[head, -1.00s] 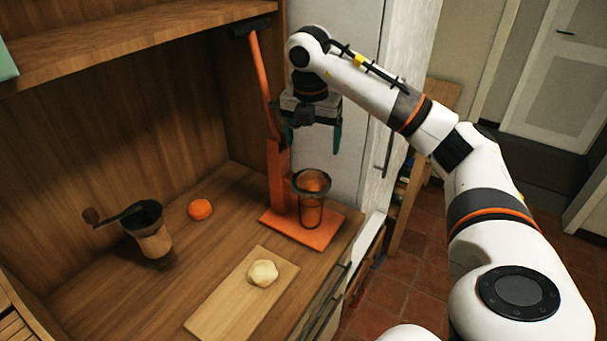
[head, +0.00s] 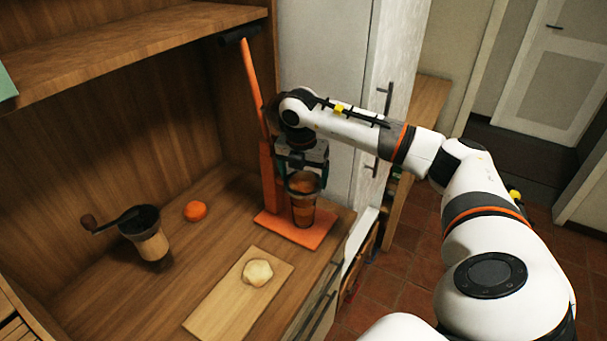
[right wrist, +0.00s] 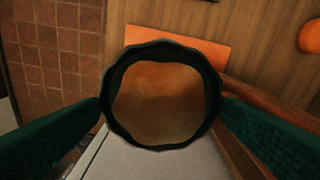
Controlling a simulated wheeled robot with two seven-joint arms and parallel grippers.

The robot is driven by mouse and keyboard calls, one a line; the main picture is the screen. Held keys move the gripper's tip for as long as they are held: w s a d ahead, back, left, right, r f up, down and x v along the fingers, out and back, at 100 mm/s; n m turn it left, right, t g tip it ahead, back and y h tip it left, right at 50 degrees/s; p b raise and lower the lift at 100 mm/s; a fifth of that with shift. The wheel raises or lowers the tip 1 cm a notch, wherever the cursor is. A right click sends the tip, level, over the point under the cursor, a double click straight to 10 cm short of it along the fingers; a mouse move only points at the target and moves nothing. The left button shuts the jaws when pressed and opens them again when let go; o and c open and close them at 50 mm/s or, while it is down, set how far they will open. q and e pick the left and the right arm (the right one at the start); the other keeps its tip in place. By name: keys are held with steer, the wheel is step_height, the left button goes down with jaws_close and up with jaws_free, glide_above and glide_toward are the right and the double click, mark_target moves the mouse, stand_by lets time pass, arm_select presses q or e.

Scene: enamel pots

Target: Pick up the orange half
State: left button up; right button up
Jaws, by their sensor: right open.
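A round orange fruit (head: 195,210) lies on the wooden counter at the back, left of the press; I cannot tell whether it is whole or a half. Part of it shows at the right wrist view's upper right edge (right wrist: 311,36). My right gripper (head: 303,172) is open above the orange press base (head: 322,230), its green fingers on either side of the dark-rimmed amber cup (head: 303,212). In the right wrist view, the cup's scalloped dark rim (right wrist: 118,92) sits between the fingertips (right wrist: 160,104). I cannot tell whether they touch it. My left gripper is not in view.
The press's tall orange lever (head: 256,85) rises behind the cup. A pale round lump (head: 257,272) sits on a cutting board (head: 215,312) in front. The counter around the fruit is clear.

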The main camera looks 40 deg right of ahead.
steer(key=c, duration=1.1)
